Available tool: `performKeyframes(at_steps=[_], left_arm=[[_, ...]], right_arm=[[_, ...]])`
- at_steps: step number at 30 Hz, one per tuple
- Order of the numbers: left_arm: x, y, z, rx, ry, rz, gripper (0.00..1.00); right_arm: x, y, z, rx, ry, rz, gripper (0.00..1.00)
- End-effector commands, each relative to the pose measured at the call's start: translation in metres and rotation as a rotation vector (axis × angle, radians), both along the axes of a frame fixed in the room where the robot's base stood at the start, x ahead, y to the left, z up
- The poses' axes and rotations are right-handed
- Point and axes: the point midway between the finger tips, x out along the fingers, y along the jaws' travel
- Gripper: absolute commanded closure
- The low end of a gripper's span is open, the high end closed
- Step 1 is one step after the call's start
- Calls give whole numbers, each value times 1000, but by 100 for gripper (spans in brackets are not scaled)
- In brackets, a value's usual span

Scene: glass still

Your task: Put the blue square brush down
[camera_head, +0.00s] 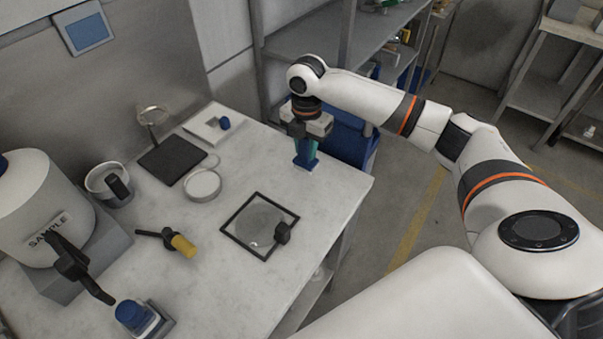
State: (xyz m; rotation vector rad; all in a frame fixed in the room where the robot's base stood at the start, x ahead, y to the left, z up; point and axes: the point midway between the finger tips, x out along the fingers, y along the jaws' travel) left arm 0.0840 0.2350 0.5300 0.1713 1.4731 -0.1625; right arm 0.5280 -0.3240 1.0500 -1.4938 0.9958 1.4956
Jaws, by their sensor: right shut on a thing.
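The blue square brush (305,158) is at the back right of the white table. My right gripper (307,138) points down from above and is shut on the upper part of the brush, which stands roughly upright. The brush's blue lower end is at or just above the tabletop; I cannot tell whether it touches. The gripper hides the top of the brush. My left gripper is not in view.
The white table (325,210) is bare around the brush. A dark square frame with a round mesh (258,225), a white dish (202,185), a dark pad (172,158) and a yellow-ended tool (184,245) lie to the left. A large SAMPLE vessel (40,205) stands far left.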

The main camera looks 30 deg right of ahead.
Motion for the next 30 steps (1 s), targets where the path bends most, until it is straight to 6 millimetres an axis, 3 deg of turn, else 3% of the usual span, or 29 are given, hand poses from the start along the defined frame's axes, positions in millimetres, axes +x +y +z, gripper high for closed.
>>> performKeyframes(at_steps=[3,15,27,28,30], left_arm=[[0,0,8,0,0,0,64],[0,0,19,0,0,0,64],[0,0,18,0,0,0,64],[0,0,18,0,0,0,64],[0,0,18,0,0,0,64]], right_arm=[[0,0,-19,0,2,-2,100],[0,0,-66,-1,0,-4,100],[0,1,-74,-1,-1,-3,100],[0,1,-74,-1,-1,-3,70],[0,1,-74,-1,-1,-3,58]])
